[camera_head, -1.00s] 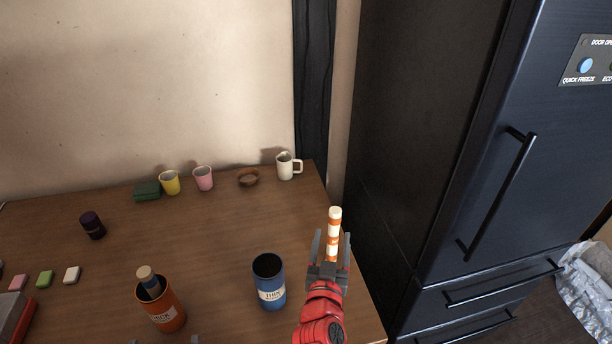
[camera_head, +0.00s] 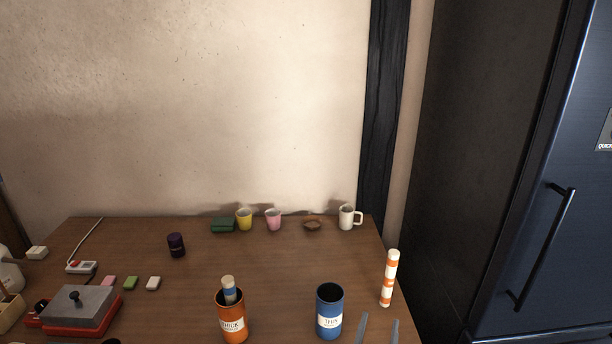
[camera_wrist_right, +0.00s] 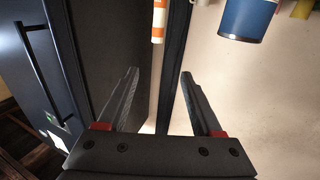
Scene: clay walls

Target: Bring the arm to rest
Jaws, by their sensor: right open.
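My right gripper (camera_head: 379,329) shows only its two grey fingertips at the bottom edge of the head view. They are apart, with nothing between them. In the right wrist view the right gripper (camera_wrist_right: 157,75) is also open and empty. An orange-and-white striped stick (camera_head: 389,278) stands upright, slightly tilted, near the table's right edge, just beyond the fingertips. The lower part of the striped stick shows at the top of the wrist view (camera_wrist_right: 158,20), apart from the fingers. My left gripper is not in view.
On the table (camera_head: 270,270) stand a blue cup (camera_head: 329,311) and an orange cup (camera_head: 232,317) holding a blue-banded stick (camera_head: 229,289). A white mug (camera_head: 347,218) and small cups line the back. A dark fridge (camera_head: 500,170) stands at the right.

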